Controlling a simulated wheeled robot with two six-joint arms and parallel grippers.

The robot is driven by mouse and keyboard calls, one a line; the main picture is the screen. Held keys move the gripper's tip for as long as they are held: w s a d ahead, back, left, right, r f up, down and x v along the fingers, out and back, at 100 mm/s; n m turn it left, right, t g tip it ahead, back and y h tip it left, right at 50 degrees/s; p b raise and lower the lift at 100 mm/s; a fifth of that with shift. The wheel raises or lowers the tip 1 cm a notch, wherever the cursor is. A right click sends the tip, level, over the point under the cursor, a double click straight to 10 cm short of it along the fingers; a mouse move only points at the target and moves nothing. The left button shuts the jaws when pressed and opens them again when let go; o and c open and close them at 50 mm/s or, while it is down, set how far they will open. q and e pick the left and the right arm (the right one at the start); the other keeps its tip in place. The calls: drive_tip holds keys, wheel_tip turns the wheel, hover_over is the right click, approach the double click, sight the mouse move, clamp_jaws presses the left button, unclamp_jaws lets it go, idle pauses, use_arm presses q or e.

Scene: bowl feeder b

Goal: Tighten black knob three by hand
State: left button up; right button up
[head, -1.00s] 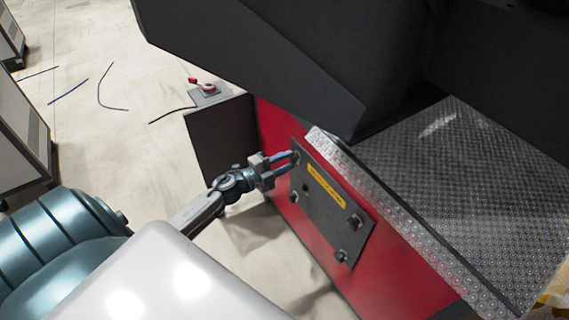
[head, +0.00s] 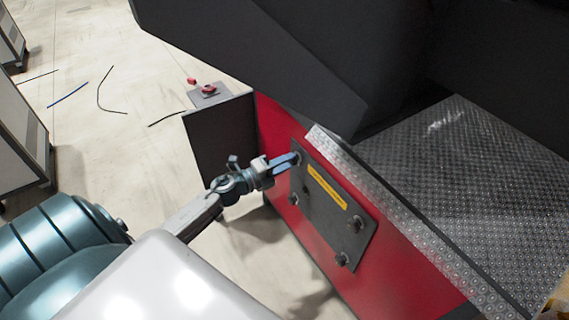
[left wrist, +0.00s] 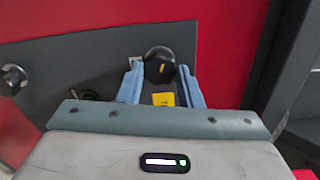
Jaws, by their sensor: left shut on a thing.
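A dark grey plate (head: 330,218) with a yellow label (head: 326,186) is on the red panel, with black knobs near its corners. My left gripper (head: 296,158) is at the plate's upper left corner, shut on a black knob (left wrist: 160,62). In the left wrist view, one blue finger is on each side of this knob, which has a yellow mark. In the head view the fingers mostly hide it. The other knobs show at the left corner (head: 292,198), the right corner (head: 356,222) and the bottom corner (head: 342,258). I see no numbers on the knobs. My right gripper is not in view.
The red panel (head: 400,275) carries the plate. A dark box with a red button (head: 209,89) stands to the left. A large dark body (head: 260,65) overhangs above. Treaded metal plating (head: 470,170) lies to the right. Open floor (head: 100,130) has several loose cables.

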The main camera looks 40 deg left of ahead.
use_arm(q)
drive_tip(key=shift+f, duration=0.15)
drive_tip(key=o, duration=1)
drive_tip(key=shift+s, duration=0.1)
drive_tip(key=v, duration=1)
drive_tip(key=shift+s+a, duration=0.2)
drive_tip(key=shift+s, duration=0.1)
drive_tip(key=shift+d, duration=0.1)
